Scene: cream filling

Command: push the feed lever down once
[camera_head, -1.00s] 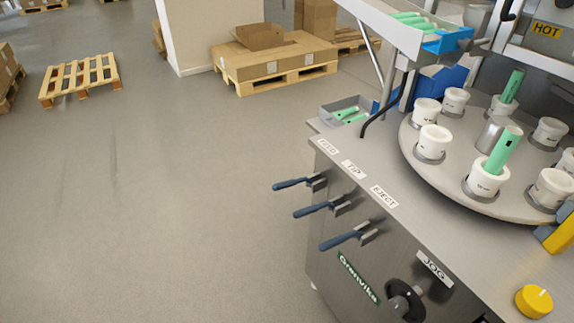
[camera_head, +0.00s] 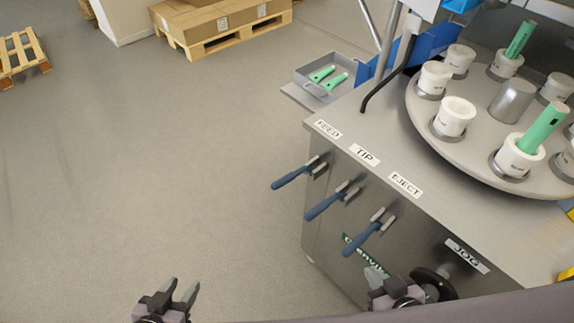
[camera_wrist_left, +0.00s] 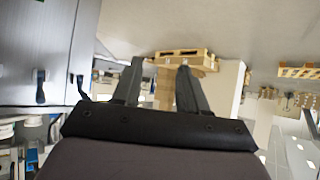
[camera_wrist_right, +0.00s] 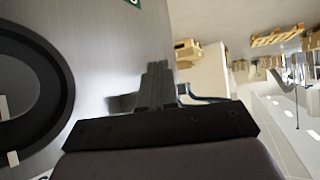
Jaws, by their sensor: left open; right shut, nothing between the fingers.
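The feed lever (camera_head: 293,178) is the leftmost of three blue-handled levers on the machine's front, below the FEED label (camera_head: 327,129). Its handle sticks out to the left, sloping slightly down. My left gripper (camera_head: 181,285) is open and empty, below and left of the feed lever and well apart from it; its spread fingers show in the left wrist view (camera_wrist_left: 158,80). My right gripper (camera_head: 378,278) is in front of the machine's lower front, below the eject lever (camera_head: 363,239). Its fingers are together and empty in the right wrist view (camera_wrist_right: 155,85).
The tip lever (camera_head: 327,205) is close beside the feed lever. A jog handwheel (camera_head: 440,282) is right of my right gripper. A turntable (camera_head: 430,133) with white cups is on top, and a grey tray (camera_head: 312,87) holds green pieces. The floor left of the machine is clear.

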